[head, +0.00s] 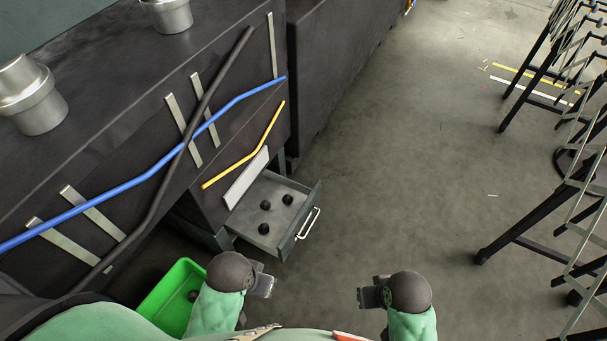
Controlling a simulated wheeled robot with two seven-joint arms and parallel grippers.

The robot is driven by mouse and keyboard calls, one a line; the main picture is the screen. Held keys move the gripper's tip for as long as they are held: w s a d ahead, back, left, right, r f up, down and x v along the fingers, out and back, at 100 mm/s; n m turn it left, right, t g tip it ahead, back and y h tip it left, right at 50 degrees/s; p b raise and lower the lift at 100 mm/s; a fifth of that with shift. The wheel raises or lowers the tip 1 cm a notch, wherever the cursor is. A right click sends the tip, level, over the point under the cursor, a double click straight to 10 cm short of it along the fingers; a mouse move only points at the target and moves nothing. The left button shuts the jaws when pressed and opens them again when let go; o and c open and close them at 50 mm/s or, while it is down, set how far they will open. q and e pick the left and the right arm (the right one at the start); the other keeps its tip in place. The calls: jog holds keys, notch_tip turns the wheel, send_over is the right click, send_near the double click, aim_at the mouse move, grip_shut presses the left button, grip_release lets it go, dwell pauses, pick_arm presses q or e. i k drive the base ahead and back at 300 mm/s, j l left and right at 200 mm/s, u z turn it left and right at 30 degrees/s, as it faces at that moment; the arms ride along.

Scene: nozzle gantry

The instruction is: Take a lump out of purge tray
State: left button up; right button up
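The purge tray (296,225) is a grey drawer pulled out below the dark machine, with a white handle on its front. Three dark round lumps lie in it: one at the back left (265,205), one at the right (288,200) and one near the front (264,228). My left gripper (264,285) is below the tray in the picture, apart from it. My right gripper (363,297) is farther right, over the floor. No lump shows in either gripper, but their fingers are too small and edge-on to tell open from shut.
A green bin (163,291) stands left of my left gripper, partly hidden by my arm, with a dark lump (193,296) inside. Blue (130,184), black and yellow hoses run along the machine. Black metal racks (540,220) stand at the right. The floor (410,180) between is clear.

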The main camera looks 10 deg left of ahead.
aim_at(263, 229)
jog(key=k+j+z, duration=0.2)
jog(key=k+j, duration=0.65)
jog(key=k, duration=0.1)
